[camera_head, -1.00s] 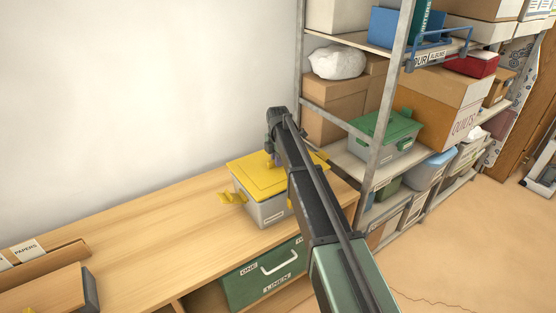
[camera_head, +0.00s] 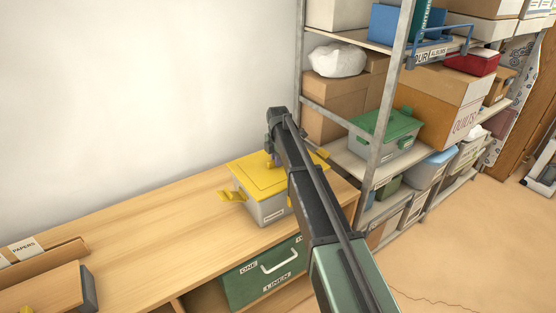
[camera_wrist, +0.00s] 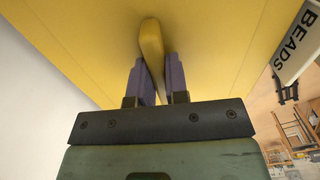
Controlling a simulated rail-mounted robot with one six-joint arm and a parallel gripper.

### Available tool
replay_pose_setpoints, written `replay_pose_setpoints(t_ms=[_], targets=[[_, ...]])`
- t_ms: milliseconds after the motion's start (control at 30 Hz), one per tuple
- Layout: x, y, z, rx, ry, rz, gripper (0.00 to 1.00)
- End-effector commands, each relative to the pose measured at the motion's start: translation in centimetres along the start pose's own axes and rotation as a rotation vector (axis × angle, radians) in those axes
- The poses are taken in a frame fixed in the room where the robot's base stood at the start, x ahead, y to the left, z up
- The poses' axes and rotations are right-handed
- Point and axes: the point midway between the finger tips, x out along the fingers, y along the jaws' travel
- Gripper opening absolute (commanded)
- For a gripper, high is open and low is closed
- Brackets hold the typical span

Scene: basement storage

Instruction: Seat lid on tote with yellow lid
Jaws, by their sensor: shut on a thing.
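The yellow lid (camera_head: 254,178) lies over the top of a grey tote (camera_head: 272,211) on the wooden bench. It covers the tote's opening in the head view, but I cannot tell whether its rim is fully down all round. Yellow latches (camera_head: 231,196) stick out at the tote's side. In the wrist view the lid's yellow underside or top face (camera_wrist: 80,35) fills the upper part. My gripper (camera_wrist: 153,75) is shut on the lid's yellow handle (camera_wrist: 151,45), between two purple-grey fingers.
A metal shelf rack (camera_head: 388,90) with boxes and a green-lidded tote (camera_head: 386,136) stands close on the right. A green linen box (camera_head: 262,272) sits below the bench top. A white wall is behind.

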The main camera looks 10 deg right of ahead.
Motion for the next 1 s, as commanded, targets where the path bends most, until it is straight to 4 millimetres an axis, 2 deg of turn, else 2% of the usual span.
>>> replay_pose_setpoints(t_ms=[967,1000], targets=[[0.56,0.0,0.0,0.0,0.0,0.0,0.0],[0.56,0.0,0.0,0.0,0.0,0.0,0.21]])
